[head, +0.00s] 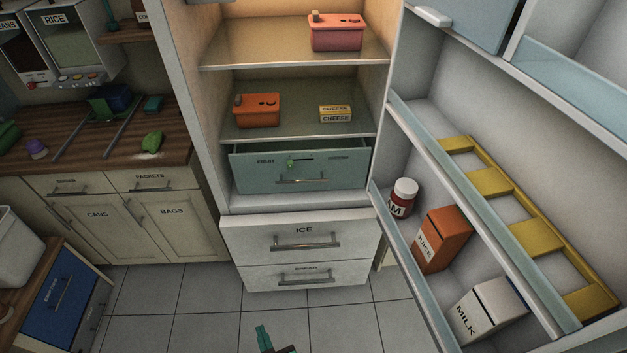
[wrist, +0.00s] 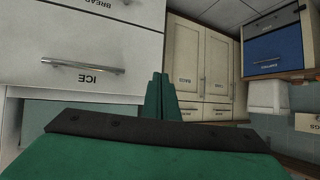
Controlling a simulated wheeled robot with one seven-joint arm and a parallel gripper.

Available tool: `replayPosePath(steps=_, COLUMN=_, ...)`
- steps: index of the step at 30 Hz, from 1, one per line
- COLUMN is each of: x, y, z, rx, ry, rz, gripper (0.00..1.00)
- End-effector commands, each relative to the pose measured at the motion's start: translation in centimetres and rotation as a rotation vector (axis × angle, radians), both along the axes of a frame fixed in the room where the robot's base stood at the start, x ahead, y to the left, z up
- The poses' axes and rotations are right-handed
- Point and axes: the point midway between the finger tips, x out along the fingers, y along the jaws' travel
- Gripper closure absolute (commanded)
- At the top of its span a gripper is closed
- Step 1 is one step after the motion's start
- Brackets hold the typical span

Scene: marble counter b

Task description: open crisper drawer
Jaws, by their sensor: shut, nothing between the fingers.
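The crisper drawer (head: 335,174) is the pale green-blue drawer labelled FRUIT at the bottom of the open fridge. A metal bar handle and a small green slider are on its front. A dark gap shows above its front edge, so it appears pulled out a little. My gripper (head: 264,337) is at the bottom of the head view, low in front of the fridge and well apart from the drawer. In the wrist view its green fingers (wrist: 166,88) are together with nothing between them.
The fridge door (head: 460,185) stands open at the right, with a jar, juice and milk in its lower rack. The ICE drawer (head: 265,240) and another freezer drawer below are closed. Cabinets (head: 130,215) stand at the left. The tiled floor (head: 185,305) in front is mostly clear.

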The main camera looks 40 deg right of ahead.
Motion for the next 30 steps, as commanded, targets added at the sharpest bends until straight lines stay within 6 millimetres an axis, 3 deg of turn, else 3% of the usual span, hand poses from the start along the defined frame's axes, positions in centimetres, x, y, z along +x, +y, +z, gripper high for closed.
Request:
replayPosePath(steps=1, x=2.0, y=-0.8, z=-0.3, rx=0.005, ry=0.012, rz=-0.012, gripper=1.0)
replayPosePath(steps=7, x=8.6, y=-4.2, z=-1.6, rx=0.033, ry=0.096, rz=-0.05, gripper=1.0)
replayPosePath(steps=14, x=15.5, y=-9.3, z=-0.8, rx=0.062, ry=0.195, rz=-0.094, gripper=1.0)
replayPosePath(steps=23, x=22.7, y=-17.3, z=3.8, rx=0.097, ry=0.324, rz=-0.151, gripper=1.0)
replayPosePath(steps=30, x=26.3, y=-24.3, z=10.2, rx=0.125, ry=0.431, rz=-0.203, gripper=1.0)
